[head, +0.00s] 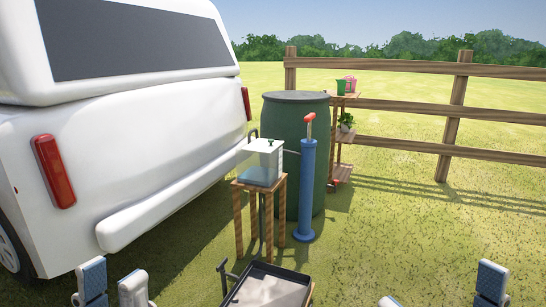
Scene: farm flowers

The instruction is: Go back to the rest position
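My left gripper (112,286) is at the lower left edge of the head view. Its two blue-grey and white fingers stand apart with nothing between them. My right gripper (440,293) is at the lower right edge, cut off by the frame. Its two fingers are wide apart and the space between them is empty grass. Both grippers are clear of every object in view. The rest of both arms is outside the picture.
A dark tray (270,289) stands between the grippers at the bottom. Beyond it are a wooden stand (239,219) with a white-grey tank (263,158), a blue pump (307,190) and a green barrel (290,106). A white vehicle (110,140) fills the left. Grass at right is open before the fence (459,100).

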